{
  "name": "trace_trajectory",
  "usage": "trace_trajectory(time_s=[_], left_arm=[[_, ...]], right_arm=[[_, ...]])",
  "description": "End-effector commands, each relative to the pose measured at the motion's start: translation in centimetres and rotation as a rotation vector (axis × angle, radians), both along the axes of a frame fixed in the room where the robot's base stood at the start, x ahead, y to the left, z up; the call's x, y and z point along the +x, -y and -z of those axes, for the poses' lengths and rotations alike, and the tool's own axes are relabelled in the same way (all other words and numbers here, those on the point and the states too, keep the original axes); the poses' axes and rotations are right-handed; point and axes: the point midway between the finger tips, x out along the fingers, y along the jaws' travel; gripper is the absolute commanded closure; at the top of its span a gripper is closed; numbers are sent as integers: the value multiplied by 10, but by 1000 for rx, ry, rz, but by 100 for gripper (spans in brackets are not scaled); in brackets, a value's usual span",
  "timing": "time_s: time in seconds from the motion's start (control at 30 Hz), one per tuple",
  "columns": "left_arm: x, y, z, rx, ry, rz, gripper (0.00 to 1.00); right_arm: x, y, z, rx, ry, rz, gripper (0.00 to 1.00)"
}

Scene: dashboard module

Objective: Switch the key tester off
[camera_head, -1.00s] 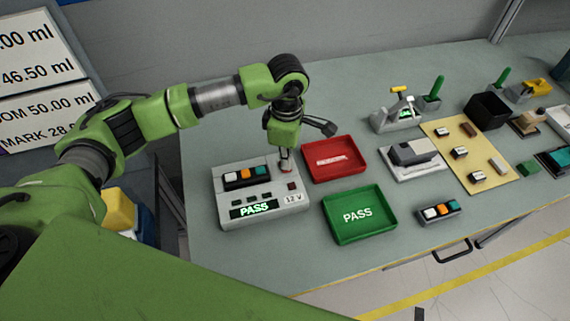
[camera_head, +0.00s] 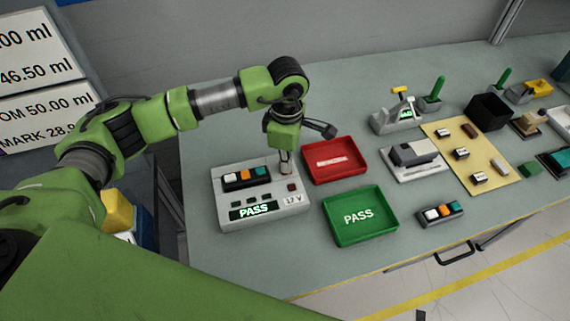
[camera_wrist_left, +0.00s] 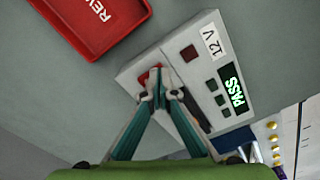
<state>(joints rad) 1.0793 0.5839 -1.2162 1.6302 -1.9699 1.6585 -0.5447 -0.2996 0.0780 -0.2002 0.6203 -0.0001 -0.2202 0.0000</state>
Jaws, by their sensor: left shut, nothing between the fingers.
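The key tester (camera_head: 235,212) is a light grey box with a dark red square, a "12 V" label and a lit green "PASS" display (camera_head: 254,209). A key module (camera_head: 246,177) with white, orange and teal keys sits in its top. My left gripper (camera_head: 284,172) points down at the tester's back right corner, shut and empty. In the left wrist view its fingertips (camera_wrist_left: 159,82) are at a red switch (camera_wrist_left: 146,77), partly covering it. I cannot tell whether they touch it. The fingers also hide part of the key module there. My right gripper is not in view.
A red tray (camera_head: 334,160) stands right behind the tester and a green "PASS" tray (camera_head: 360,216) to its right. Another key module (camera_head: 440,213) lies near the front edge. Further right are a grey fixture (camera_head: 415,158) and a yellow mat (camera_head: 484,187) with small parts.

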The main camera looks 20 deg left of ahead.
Motion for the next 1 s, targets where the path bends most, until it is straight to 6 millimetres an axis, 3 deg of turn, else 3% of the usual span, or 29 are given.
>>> trace_trajectory(time_s=[0.7,1.0], left_arm=[[1,0,-61,0,5,-1,100],[1,0,-66,-1,3,-1,100]], right_arm=[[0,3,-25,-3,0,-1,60],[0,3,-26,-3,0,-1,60]])
